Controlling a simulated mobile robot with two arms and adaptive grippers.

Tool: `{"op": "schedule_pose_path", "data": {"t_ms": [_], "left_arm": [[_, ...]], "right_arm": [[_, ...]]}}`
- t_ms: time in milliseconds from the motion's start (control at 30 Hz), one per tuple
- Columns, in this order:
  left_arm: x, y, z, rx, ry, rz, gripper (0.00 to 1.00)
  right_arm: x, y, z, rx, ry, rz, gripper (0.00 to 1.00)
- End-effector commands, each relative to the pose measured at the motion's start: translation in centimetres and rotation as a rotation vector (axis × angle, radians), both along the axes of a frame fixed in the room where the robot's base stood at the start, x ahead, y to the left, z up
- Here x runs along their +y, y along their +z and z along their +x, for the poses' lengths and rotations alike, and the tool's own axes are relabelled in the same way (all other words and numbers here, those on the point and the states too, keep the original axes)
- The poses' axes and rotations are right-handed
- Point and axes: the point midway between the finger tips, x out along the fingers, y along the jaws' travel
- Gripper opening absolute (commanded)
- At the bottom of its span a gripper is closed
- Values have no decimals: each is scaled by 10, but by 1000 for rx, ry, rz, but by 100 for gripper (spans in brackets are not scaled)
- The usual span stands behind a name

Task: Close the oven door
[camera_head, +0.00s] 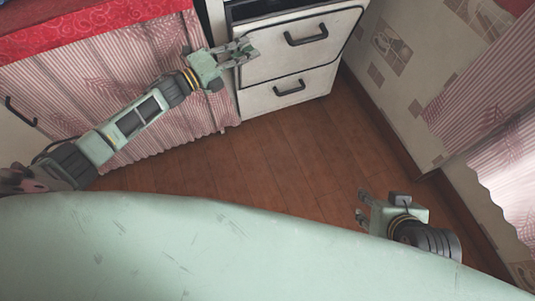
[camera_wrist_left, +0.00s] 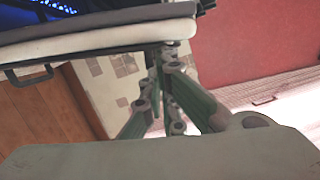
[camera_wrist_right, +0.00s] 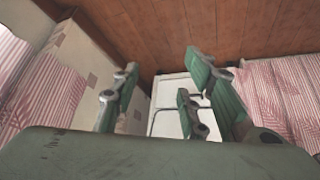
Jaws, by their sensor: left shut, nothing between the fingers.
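The white oven (camera_head: 262,101) stands at the top centre of the head view. Its upper front panel, the oven door (camera_head: 278,58), has a dark handle (camera_head: 306,36), with a dark strip above its top edge. In the left wrist view, the pale door edge (camera_wrist_left: 100,36) juts across the upper left beside a dark interior with blue specks; how far open it is I cannot tell. My left gripper (camera_head: 251,51) is shut and empty at the door's left edge; contact is unclear. My right gripper (camera_head: 362,206) is open and empty, low over the floor, away from the oven.
A lower drawer with a handle (camera_head: 289,89) sits below the door. A counter with a red cloth (camera_head: 80,28) and striped curtain (camera_head: 120,65) is left of the oven. A patterned wall (camera_head: 395,80) is at right. The wooden floor (camera_head: 255,160) before the oven is clear.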

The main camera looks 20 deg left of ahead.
Motion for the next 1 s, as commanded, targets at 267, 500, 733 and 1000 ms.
{"op": "schedule_pose_path", "data": {"t_ms": [267, 500, 733, 1000], "left_arm": [[28, 15, 38, 93, 3, -68, 0], [39, 20, 54, 95, 1, -70, 0], [43, 22, 59, 94, 2, -70, 0], [45, 24, 60, 92, 6, -70, 0]], "right_arm": [[13, 17, 38, -184, 15, 40, 40], [23, 41, 66, -345, 27, 75, 40], [26, 50, 74, -395, 30, 87, 40], [26, 50, 74, -397, 30, 87, 40]]}}
